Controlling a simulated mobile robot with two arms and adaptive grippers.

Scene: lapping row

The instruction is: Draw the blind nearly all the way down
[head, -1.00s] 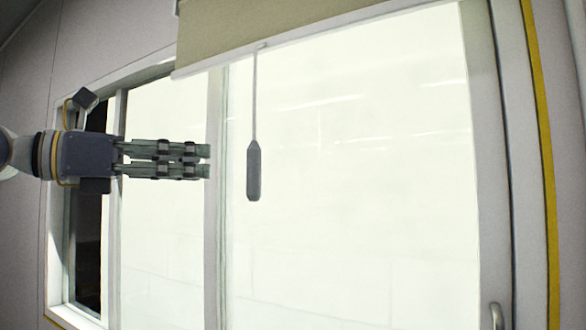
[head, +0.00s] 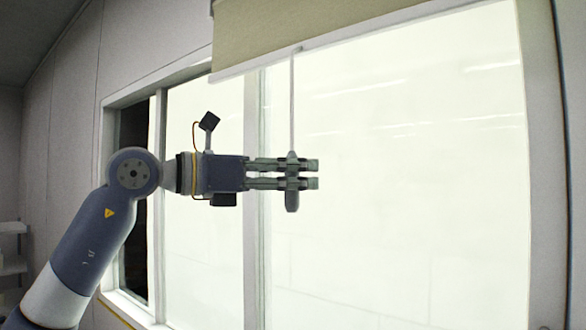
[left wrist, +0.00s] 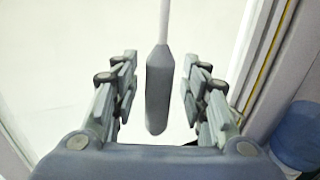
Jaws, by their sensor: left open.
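The beige blind (head: 330,28) is rolled most of the way up, with a pale bottom bar (head: 330,48). A thin cord hangs from the bar and ends in a grey pull handle (head: 292,200). In the left wrist view the handle (left wrist: 158,90) hangs upright between the two fingers, with a gap on each side. My left gripper (head: 314,175) is open around the handle, its fingers level and pointing right. The left gripper also shows in the left wrist view (left wrist: 158,100). My right gripper is not in view.
The bright window (head: 410,200) lies behind the handle, with a white upright frame bar (head: 252,240) to its left. A blue rounded object (left wrist: 297,135) shows at the lower right of the left wrist view. Shelves (head: 12,250) stand at far left.

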